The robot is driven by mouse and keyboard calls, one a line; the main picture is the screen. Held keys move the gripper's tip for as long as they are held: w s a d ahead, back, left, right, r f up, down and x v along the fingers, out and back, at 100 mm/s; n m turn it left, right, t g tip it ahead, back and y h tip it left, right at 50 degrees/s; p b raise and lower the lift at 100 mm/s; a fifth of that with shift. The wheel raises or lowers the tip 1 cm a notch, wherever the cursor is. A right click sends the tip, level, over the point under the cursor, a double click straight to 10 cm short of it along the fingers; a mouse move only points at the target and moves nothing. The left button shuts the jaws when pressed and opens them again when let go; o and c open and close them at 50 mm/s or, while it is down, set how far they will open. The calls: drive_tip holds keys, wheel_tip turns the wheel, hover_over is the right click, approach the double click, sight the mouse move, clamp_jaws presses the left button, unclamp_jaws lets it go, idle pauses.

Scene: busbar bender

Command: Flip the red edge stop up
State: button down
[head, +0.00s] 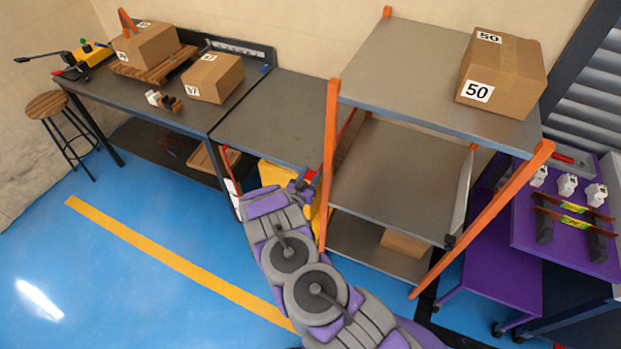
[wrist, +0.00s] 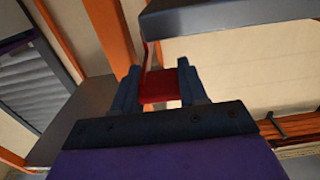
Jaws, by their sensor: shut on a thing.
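The red edge stop (head: 310,176) shows as a small red piece at the right end of the grey workbench (head: 268,120), beside the orange rack post. My gripper (head: 304,183) is at it, low against the bench edge. In the wrist view, my gripper (wrist: 158,74) has its two dark blue fingers on either side of the red edge stop (wrist: 158,88) and is shut on it. The stop's hinge and its far side are hidden, and I cannot tell its exact angle.
The orange-posted rack (head: 333,130) stands close to the right of my gripper. A box marked 50 (head: 505,80) sits on its top shelf. A box marked 57 (head: 212,79) is on the left bench. A purple cart (head: 565,235) stands at the right.

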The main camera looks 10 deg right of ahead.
drive_tip(key=shift+w+a+r, duration=0.15)
drive_tip(key=shift+w+r, duration=0.05)
drive_tip(key=shift+r, duration=0.2)
drive_tip(key=c, duration=0.6)
unclamp_jaws()
drive_tip(key=shift+c, duration=0.2)
drive_tip(key=shift+o, duration=0.2)
drive_tip(key=shift+s+r, duration=0.15)
drive_tip(key=shift+r, duration=0.1)
drive_tip(key=shift+s, duration=0.1)
drive_tip(key=shift+f, duration=0.35)
drive_tip(key=shift+s+a, duration=0.1)
drive_tip(key=shift+s, duration=0.1)
drive_tip(key=v, duration=1.7)
drive_tip(key=shift+p, duration=0.35)
drive_tip(key=shift+w+f, duration=0.1)
drive_tip(key=shift+w, duration=0.05)
